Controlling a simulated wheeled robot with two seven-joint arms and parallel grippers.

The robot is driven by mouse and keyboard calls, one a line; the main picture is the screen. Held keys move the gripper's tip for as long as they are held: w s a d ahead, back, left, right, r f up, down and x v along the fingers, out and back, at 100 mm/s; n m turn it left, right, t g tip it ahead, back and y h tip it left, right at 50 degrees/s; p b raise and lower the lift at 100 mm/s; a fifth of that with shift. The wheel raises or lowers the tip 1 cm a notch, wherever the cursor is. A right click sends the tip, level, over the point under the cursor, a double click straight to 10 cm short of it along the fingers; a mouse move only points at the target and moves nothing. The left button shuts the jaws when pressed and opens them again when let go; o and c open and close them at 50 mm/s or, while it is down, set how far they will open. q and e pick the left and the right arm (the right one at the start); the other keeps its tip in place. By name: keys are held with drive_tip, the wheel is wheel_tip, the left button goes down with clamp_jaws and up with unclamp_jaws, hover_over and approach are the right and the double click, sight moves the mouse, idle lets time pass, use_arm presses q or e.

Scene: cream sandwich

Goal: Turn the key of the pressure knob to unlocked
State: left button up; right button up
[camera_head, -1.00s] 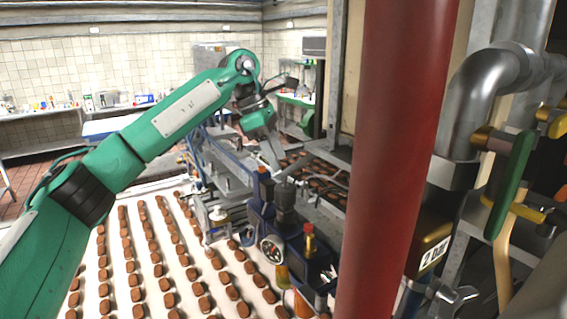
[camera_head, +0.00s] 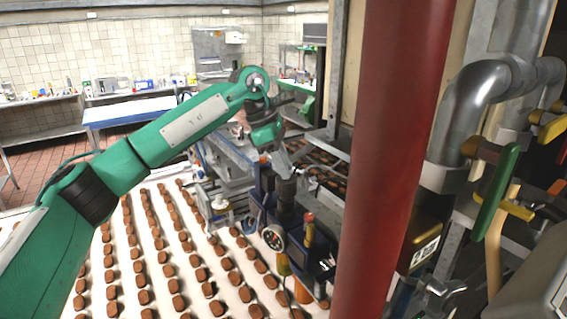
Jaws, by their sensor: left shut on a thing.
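My left gripper (camera_head: 286,168) comes in on the green arm from the left. Its grey fingers point down at the top of the dark pressure knob (camera_head: 286,192) on the blue machine. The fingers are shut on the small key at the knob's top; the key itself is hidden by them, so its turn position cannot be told. A round pressure gauge (camera_head: 273,238) sits just below the knob, and a brass fitting with a red top (camera_head: 309,230) stands to its right. My right gripper is not in view.
A thick red pipe (camera_head: 390,150) stands close on the right of the machine. A green-handled valve (camera_head: 495,190) and metal pipes lie beyond it. A conveyor with rows of brown biscuits (camera_head: 152,268) runs below my left arm. A blue-edged table (camera_head: 130,111) stands behind.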

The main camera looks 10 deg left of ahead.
use_arm(q)
drive_tip(key=shift+f+n+b, duration=0.2)
drive_tip(key=shift+n+b, duration=0.3)
drive_tip(key=shift+b, duration=0.4)
drive_tip(key=n+t+b, duration=0.1)
drive_tip(key=n+b, duration=0.2)
drive_tip(key=n+t+y+b, duration=0.1)
drive_tip(key=n+b, duration=0.2)
drive_tip(key=b, duration=0.1)
drive_tip(key=n+t+y+b, duration=0.1)
drive_tip(key=n+b, duration=0.2)
drive_tip(key=b, duration=0.1)
drive_tip(key=shift+s+d, duration=0.2)
drive_tip(key=shift+s, duration=0.05)
drive_tip(key=n+b, duration=0.1)
drive_tip(key=n, duration=0.1)
drive_tip(key=n+t+y+b, duration=0.1)
drive_tip(key=n+b, duration=0.1)
drive_tip(key=shift+d+r+n+y, duration=0.1)
drive_tip(key=shift+n+y, duration=0.2)
drive_tip(key=shift+r+n+y+b, duration=0.1)
drive_tip(key=shift+n+y+b, duration=0.75)
drive_tip(key=shift+n, duration=0.75)
drive_tip(key=o, duration=1)
drive_tip(key=b+v, duration=0.2)
drive_tip(key=v, duration=1.2)
